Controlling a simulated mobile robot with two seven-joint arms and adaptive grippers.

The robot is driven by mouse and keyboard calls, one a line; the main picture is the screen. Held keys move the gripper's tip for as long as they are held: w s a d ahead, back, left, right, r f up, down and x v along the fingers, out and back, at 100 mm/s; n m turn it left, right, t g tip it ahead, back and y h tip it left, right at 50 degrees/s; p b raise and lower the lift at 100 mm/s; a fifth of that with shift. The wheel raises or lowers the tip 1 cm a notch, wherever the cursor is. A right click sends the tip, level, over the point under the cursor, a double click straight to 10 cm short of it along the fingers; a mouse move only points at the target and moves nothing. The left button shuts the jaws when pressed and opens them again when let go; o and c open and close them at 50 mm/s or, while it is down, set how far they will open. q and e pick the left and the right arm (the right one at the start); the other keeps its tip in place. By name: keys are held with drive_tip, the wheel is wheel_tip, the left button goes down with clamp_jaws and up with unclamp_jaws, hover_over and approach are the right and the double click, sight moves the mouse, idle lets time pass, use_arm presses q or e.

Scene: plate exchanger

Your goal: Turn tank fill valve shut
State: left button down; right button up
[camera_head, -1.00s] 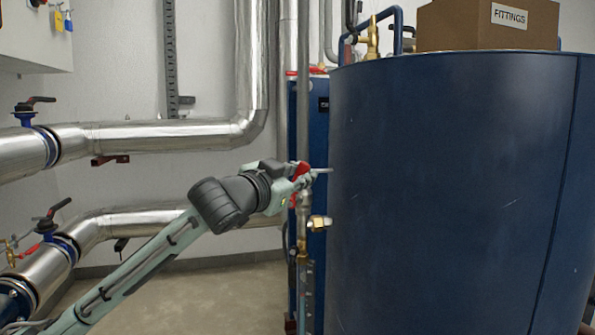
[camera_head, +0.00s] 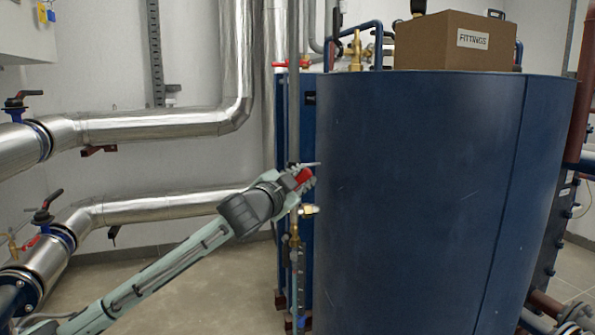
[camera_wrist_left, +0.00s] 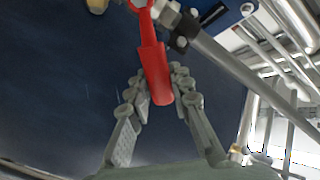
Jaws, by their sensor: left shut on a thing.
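The tank fill valve's red lever handle (camera_head: 303,175) shows at the left edge of the big blue tank (camera_head: 410,190). In the left wrist view the red handle (camera_wrist_left: 156,72) points down between my fingers, tilted slightly. My left gripper (camera_head: 306,178) reaches it from the lower left. In the wrist view the left gripper (camera_wrist_left: 160,88) is shut on the handle, with grey fingers on both sides. The valve body is mostly hidden behind the gripper in the head view. In the wrist view a metal pipe (camera_wrist_left: 235,65) runs beside the handle. My right gripper is not in view.
A slim vertical pipe (camera_head: 295,255) with brass fittings runs beside the tank. A cardboard box marked FITTINGS (camera_head: 455,42) stands on the tank. Silver insulated pipes (camera_head: 150,123) and valves line the left wall. The floor (camera_head: 200,270) at lower left is clear.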

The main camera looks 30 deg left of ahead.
use_arm(q)
drive_tip(key=shift+d+f+m+p, duration=0.25)
drive_tip(key=shift+m+p, duration=0.1)
drive_tip(key=shift+m, duration=0.15)
drive_tip(key=shift+w+d+f+m+p, duration=0.1)
drive_tip(key=shift+d+f+m+p, duration=0.2)
drive_tip(key=shift+f+m+p, duration=0.75)
drive_tip(key=shift+s+d+f+m+p, duration=0.1)
drive_tip(key=shift+d+f+m+p, duration=0.2)
drive_tip(key=shift+f+m, duration=0.95)
drive_tip(key=shift+w+d+f+m+p, duration=0.1)
drive_tip(key=shift+d+f+m+p, duration=0.35)
drive_tip(key=shift+m, duration=1.35)
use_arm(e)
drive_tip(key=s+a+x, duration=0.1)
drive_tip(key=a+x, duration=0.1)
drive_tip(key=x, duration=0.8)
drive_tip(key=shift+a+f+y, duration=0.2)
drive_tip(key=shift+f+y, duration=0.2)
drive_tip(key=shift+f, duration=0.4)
use_arm(q)
drive_tip(key=shift+a, duration=0.1)
drive_tip(key=c, duration=1.3)
unclamp_jaws()
drive_tip(key=shift+c, duration=0.2)
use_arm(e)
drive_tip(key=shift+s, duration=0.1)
use_arm(q)
drive_tip(key=s, duration=1.2)
drive_tip(key=shift+d, duration=0.45)
